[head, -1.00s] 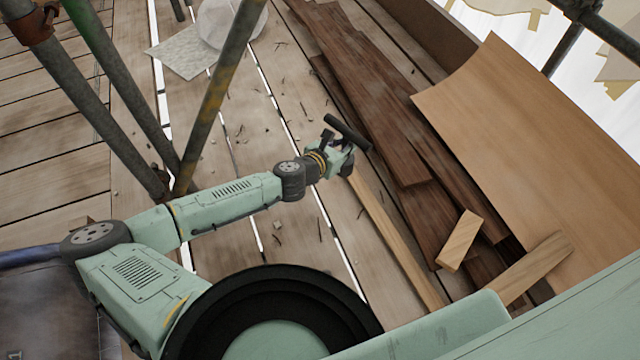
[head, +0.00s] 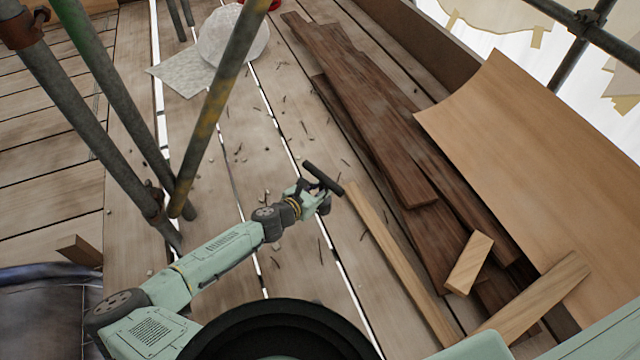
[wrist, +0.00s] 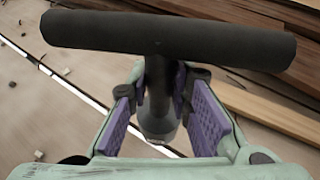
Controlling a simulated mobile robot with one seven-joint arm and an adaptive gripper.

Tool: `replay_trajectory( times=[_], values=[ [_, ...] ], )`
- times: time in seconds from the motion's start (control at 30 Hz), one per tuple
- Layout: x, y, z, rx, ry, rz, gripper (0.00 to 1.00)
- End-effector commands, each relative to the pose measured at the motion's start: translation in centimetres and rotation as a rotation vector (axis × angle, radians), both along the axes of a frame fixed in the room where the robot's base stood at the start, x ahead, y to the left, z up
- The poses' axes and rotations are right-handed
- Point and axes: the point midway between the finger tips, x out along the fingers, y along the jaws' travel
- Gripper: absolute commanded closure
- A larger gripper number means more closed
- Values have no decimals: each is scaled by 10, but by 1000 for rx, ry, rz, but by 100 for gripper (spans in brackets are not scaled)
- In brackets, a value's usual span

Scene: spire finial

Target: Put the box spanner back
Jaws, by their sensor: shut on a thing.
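The box spanner (head: 323,178) is a dark tool with a long cylindrical crossbar on a short shank. My gripper (head: 313,192) is shut on its shank and holds it above the plank floor. In the wrist view the crossbar of the box spanner (wrist: 170,38) spans the top of the picture, beyond the fingertips. The purple-padded fingers of my gripper (wrist: 165,105) stand on either side of the shank. The shank's lower end shows between the fingers. No holder for the spanner can be made out.
Dark boards (head: 375,115) lie stacked right of my gripper, with a pale batten (head: 400,255) and a curved plywood sheet (head: 530,170) beside them. Scaffold poles (head: 225,90) rise at the left. A whitish dome-shaped thing (head: 232,38) sits at the back. Debris litters the planks.

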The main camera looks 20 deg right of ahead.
Motion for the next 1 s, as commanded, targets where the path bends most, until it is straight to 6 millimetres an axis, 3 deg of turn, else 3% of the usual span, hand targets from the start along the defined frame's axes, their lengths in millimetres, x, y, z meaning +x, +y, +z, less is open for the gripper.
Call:
replay_trajectory(
  times=[0.1,0.3,0.43,0.67,1.0],
  values=[
    [28,-8,-5,3,-4,-2,100],
    [54,-14,-5,0,-2,-1,100],
    [57,-15,-9,-2,0,0,100],
    [57,-15,-39,-2,-1,1,100],
    [56,-15,-42,-2,-1,0,100]
  ],
)
